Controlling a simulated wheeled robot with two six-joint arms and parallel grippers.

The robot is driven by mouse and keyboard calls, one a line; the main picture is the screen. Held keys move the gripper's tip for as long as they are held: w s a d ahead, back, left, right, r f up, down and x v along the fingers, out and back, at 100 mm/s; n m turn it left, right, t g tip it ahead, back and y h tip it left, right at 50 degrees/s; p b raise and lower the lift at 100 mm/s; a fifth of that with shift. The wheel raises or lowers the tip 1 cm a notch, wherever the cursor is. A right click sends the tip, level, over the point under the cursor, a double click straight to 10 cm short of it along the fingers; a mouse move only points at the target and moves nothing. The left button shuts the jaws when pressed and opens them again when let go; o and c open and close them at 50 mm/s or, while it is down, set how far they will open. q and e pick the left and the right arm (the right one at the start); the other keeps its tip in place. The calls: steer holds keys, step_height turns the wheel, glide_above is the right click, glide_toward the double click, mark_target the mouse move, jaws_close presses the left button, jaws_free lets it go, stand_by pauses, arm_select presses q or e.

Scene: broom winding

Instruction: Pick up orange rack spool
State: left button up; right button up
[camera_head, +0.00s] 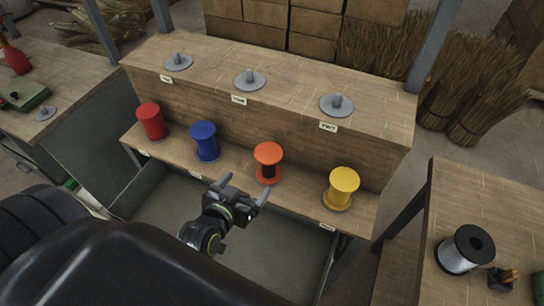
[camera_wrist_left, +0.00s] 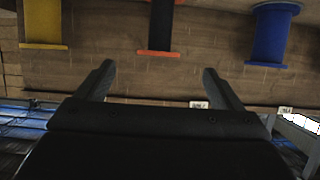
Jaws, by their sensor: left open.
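The orange rack spool (camera_head: 268,161) stands upright on the lower shelf, between the blue spool (camera_head: 205,141) and the yellow spool (camera_head: 342,187). It has orange flanges and a dark core. In the left wrist view the orange spool (camera_wrist_left: 161,27) shows at the top, its upper part cut off. My left gripper (camera_head: 245,188) is open and empty, in front of the shelf edge, just short of the orange spool. In the wrist view the left gripper's fingers (camera_wrist_left: 157,83) point toward the shelf, apart from the spool. My right gripper is not in view.
A red spool (camera_head: 151,121) stands at the shelf's left end. The upper shelf (camera_head: 290,85) holds empty grey spool holders. A side table (camera_head: 480,215) at right carries a silver wire spool (camera_head: 465,250). Brush bundles (camera_head: 455,100) stand behind.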

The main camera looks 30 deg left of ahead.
mark_target(263, 166)
arm_select(q)
steer(key=p+x, duration=0.1)
steer(key=x, duration=0.9)
steer(key=shift+p, duration=0.4)
steer(key=shift+w, duration=0.65)
steer(key=p+x, duration=0.1)
steer(key=x, duration=0.3)
steer(key=shift+w+f, duration=0.15)
steer(key=shift+w, duration=0.05)
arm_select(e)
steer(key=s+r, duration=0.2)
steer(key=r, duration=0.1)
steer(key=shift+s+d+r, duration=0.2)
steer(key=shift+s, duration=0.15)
arm_select(q)
steer(key=c, duration=1.1)
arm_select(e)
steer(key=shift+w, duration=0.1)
arm_select(q)
steer(key=shift+o, duration=0.2)
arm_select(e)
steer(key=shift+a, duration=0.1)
